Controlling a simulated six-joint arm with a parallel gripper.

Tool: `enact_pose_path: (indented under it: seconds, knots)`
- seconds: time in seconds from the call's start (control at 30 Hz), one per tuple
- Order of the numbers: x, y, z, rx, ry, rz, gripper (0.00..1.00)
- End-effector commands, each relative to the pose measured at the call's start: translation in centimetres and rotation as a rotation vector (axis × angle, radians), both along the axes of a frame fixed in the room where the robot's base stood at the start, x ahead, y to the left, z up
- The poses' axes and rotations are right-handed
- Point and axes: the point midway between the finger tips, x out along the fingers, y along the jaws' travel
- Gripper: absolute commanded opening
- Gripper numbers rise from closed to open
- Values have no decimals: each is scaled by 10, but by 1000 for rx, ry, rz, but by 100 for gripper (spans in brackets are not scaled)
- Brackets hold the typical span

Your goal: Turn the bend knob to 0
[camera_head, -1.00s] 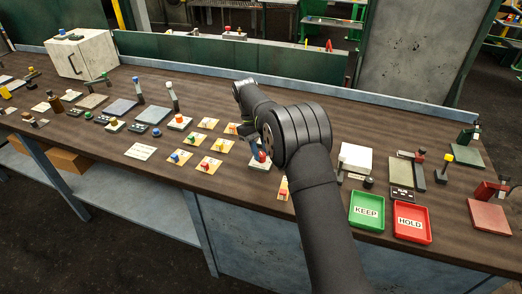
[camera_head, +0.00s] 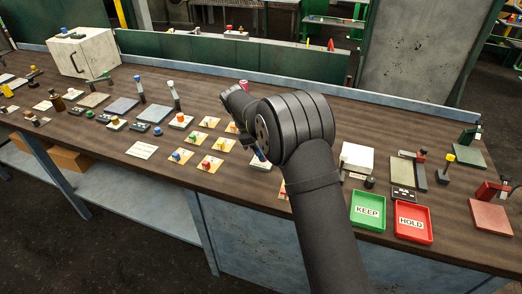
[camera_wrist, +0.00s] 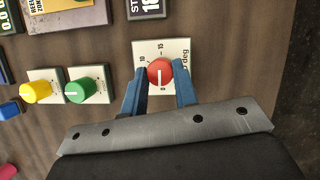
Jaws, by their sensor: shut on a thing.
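In the wrist view a round red knob (camera_wrist: 160,72) sits on a white dial plate (camera_wrist: 142,48) with small numbers and "deg" lettering along its right edge. The plate's name is not readable. A white pointer line on the knob points down in the picture, toward my gripper. My gripper (camera_wrist: 160,82) has its two blue fingers on either side of the red knob and is shut on it. In the head view my gripper (camera_head: 257,153) is low over a white plate (camera_head: 261,164), and the arm hides most of the knob.
A yellow knob (camera_wrist: 37,92) and a green knob (camera_wrist: 80,90) on white plates stand left of my gripper in the wrist view. In the head view a green KEEP tray (camera_head: 365,212) and a red HOLD tray (camera_head: 411,224) lie to the right. A white box (camera_head: 357,158) stands behind them.

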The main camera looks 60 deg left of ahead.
Motion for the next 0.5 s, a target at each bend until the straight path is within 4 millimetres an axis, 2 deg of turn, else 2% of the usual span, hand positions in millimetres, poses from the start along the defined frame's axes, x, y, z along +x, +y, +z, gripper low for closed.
enact_pose_path:
  seconds: [0.5]
  knots:
    - [0, 0, 1, 2, 0, 58, 4]
